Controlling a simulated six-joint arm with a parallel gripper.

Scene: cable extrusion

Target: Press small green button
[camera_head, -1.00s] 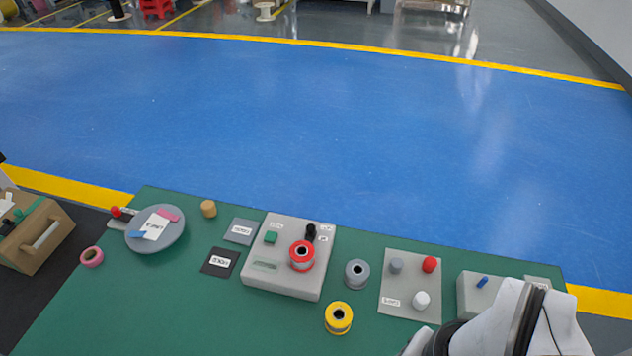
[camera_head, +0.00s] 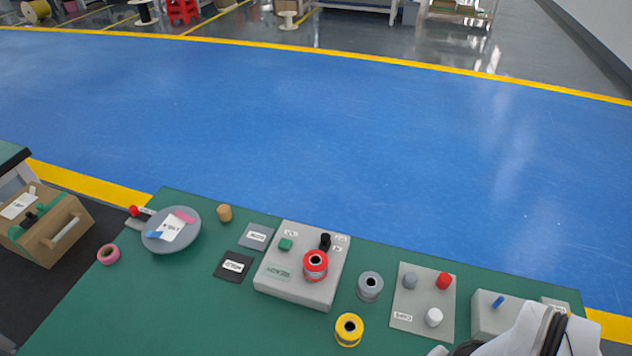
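The small green button (camera_head: 285,244) sits on the upper left of a light grey box (camera_head: 290,291) on the green table. A red spool (camera_head: 315,264) stands on the same box, right of the button and apart from it. A black knob (camera_head: 325,241) stands behind the spool. Only part of my white arm shows at the lower right, well away from the button. My gripper is not in view.
A grey spool (camera_head: 370,286) and a yellow spool (camera_head: 349,329) stand right of the box. A grey plate (camera_head: 407,300) holds grey, red and white caps. Left are two label cards, a round grey dish (camera_head: 155,243), a pink roll (camera_head: 108,254) and a wooden box (camera_head: 50,240).

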